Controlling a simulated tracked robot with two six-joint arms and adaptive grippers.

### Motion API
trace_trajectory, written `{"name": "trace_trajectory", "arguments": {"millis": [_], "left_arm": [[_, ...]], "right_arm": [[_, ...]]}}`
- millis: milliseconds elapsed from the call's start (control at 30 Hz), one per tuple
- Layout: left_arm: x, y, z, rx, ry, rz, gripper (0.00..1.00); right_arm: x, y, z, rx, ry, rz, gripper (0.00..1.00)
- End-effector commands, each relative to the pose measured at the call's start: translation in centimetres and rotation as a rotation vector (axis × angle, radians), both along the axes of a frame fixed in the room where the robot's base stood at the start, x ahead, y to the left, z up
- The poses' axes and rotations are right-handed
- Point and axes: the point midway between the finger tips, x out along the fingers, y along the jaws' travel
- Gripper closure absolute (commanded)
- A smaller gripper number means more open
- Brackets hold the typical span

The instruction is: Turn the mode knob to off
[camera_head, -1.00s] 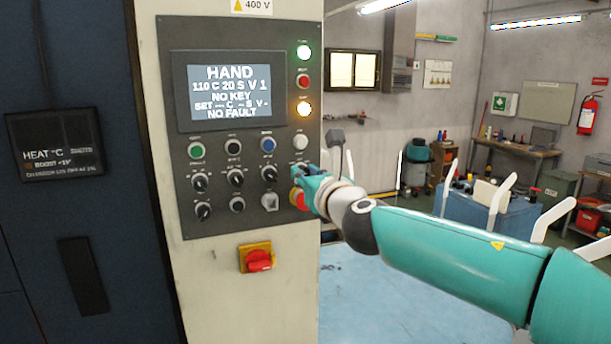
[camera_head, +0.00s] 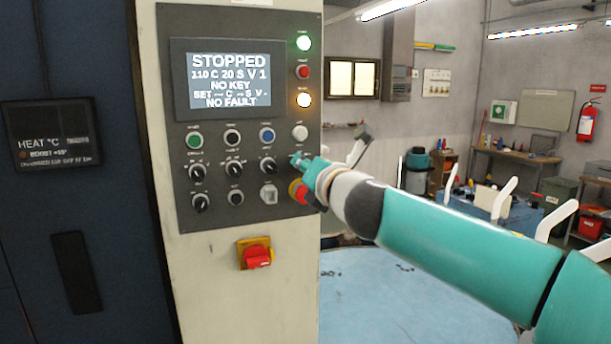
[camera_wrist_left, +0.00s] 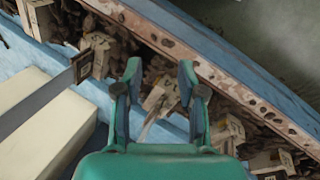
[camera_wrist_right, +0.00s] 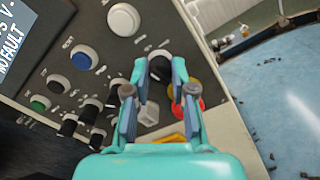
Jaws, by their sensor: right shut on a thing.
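The control panel (camera_head: 180,215) fills the front of the pale machine column. My right gripper (camera_head: 299,161) is at the right end of its knob row. In the right wrist view, my right gripper (camera_wrist_right: 161,66) is shut on a black knob (camera_wrist_right: 160,68), which I take as the mode knob. The fingers hide its sides and its pointer cannot be read; in the head view it is hidden. The display (camera_head: 228,81) reads STOPPED, 110 C 20 S V 1, NO KEY, NO FAULT. My left gripper (camera_wrist_left: 160,72) is open and empty, away from the panel.
A red emergency button (camera_head: 297,190) sits just below my right gripper. A white button (camera_head: 299,132) is above it, and other knobs lie to its left. A red and yellow switch (camera_head: 256,255) is lower on the column. A blue table (camera_head: 390,300) stands at right.

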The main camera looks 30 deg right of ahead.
Motion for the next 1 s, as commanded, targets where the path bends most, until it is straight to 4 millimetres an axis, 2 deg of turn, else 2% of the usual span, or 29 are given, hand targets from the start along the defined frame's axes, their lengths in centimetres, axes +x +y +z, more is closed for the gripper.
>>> {"name": "trace_trajectory", "arguments": {"millis": [333,867,900,1000], "left_arm": [[0.0,0.0,-1.09,0.0,0.0,0.0,0.6],[0.0,0.0,-1.17,0.0,0.0,0.0,0.6],[0.0,0.0,-1.17,0.0,0.0,0.0,0.6],[0.0,0.0,-1.16,0.0,0.0,0.0,0.6]], "right_arm": [[0.01,-0.05,-0.19,0.159,-0.036,-0.002,1.0],[0.04,-0.06,-0.16,0.185,-0.041,-0.003,1.0],[0.04,-0.06,-0.17,0.185,-0.041,-0.003,0.69],[0.04,-0.05,-0.16,0.183,-0.041,-0.002,0.52]]}}
